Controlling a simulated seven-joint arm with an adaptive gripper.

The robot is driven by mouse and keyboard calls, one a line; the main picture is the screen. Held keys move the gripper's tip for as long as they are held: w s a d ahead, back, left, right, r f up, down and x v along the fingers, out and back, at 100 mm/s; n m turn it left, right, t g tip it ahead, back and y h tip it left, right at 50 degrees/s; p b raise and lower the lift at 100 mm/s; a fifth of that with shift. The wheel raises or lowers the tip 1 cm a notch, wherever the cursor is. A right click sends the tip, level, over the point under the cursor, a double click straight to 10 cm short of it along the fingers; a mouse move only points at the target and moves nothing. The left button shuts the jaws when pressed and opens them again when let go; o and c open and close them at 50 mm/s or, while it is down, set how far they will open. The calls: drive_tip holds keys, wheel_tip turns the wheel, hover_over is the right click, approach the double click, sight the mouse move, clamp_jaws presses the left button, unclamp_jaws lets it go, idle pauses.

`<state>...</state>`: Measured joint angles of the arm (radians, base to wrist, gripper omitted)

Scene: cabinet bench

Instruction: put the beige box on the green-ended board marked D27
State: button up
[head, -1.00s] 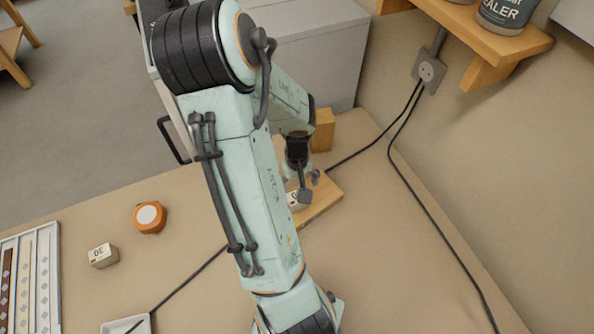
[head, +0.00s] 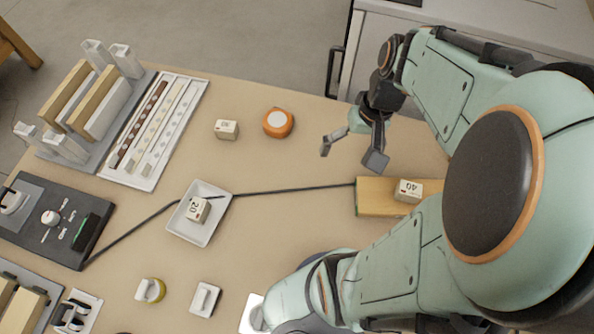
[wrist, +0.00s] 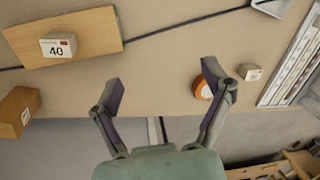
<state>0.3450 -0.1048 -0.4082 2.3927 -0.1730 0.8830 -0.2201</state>
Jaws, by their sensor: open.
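Three small off-white boxes show in the head view; I cannot tell which is the beige box. The box marked 40 (head: 408,190) lies on a wooden board (head: 372,196); both also show at the upper left of the wrist view. The box marked 20 (head: 197,210) sits in a white dish (head: 183,230). A third box (head: 227,129) stands on the bench, its number unclear. My gripper (head: 350,152) is open and empty above the bench, between the orange round thing and the 40 box.
The orange round thing (head: 278,122) with a white top stands left of my gripper. A dark cable (head: 290,189) crosses the bench. A tray of strips (head: 155,130) and a rack (head: 85,100) stand at left. A wooden block (wrist: 15,112) shows in the wrist view.

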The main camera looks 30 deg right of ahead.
drive_tip(key=s+a+r+n, duration=0.2)
drive_tip(key=a+n, duration=0.1)
drive_tip(key=a, duration=0.4)
drive_tip(key=s+a+r+n+g, duration=0.1)
drive_tip(key=s+a+r+n, duration=0.1)
drive_tip(key=a, duration=0.5)
drive_tip(key=shift+s+n+h, duration=0.4)
drive_tip(key=shift+s, duration=0.25)
